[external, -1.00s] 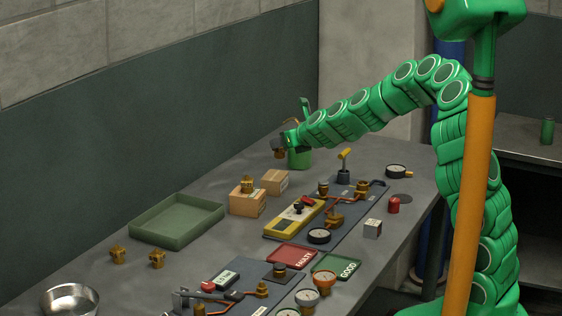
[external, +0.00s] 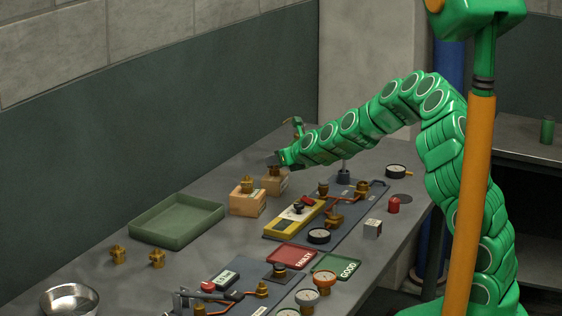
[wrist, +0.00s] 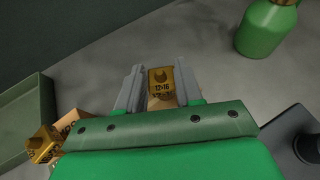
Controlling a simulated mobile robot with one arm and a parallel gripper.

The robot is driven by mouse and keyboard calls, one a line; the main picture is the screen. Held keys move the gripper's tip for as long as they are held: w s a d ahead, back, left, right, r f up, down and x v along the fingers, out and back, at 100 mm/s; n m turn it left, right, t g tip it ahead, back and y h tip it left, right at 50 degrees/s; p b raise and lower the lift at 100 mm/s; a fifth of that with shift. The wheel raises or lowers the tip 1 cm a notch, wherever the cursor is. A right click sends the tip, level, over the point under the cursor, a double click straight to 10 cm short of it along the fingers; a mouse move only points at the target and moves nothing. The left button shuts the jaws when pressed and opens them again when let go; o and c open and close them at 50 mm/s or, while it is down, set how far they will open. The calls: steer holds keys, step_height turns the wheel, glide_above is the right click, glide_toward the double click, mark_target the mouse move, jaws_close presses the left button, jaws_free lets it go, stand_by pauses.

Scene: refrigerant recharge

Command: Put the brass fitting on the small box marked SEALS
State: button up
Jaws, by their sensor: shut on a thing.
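My gripper (external: 275,162) is shut on a brass fitting (external: 274,172), low over the right of two small cardboard boxes (external: 275,186). The fitting is at the box's top face; I cannot tell whether it touches. In the wrist view the fitting (wrist: 160,82) sits between the two grey fingers, with dark markings on its face. The left cardboard box (external: 246,205) carries another brass fitting (external: 247,185); that fitting also shows at the left of the wrist view (wrist: 42,143). The lettering on the boxes is too small or covered to read.
A green tray (external: 175,222) lies left of the boxes, with two loose brass fittings (external: 118,255) in front. A green bottle (wrist: 266,28) stands close by.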

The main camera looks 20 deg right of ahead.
steer(key=shift+f, duration=0.15)
steer(key=o, duration=1.1)
steer(key=shift+s+r, duration=0.1)
steer(key=shift+r, duration=0.1)
steer(key=shift+v, duration=5.95)
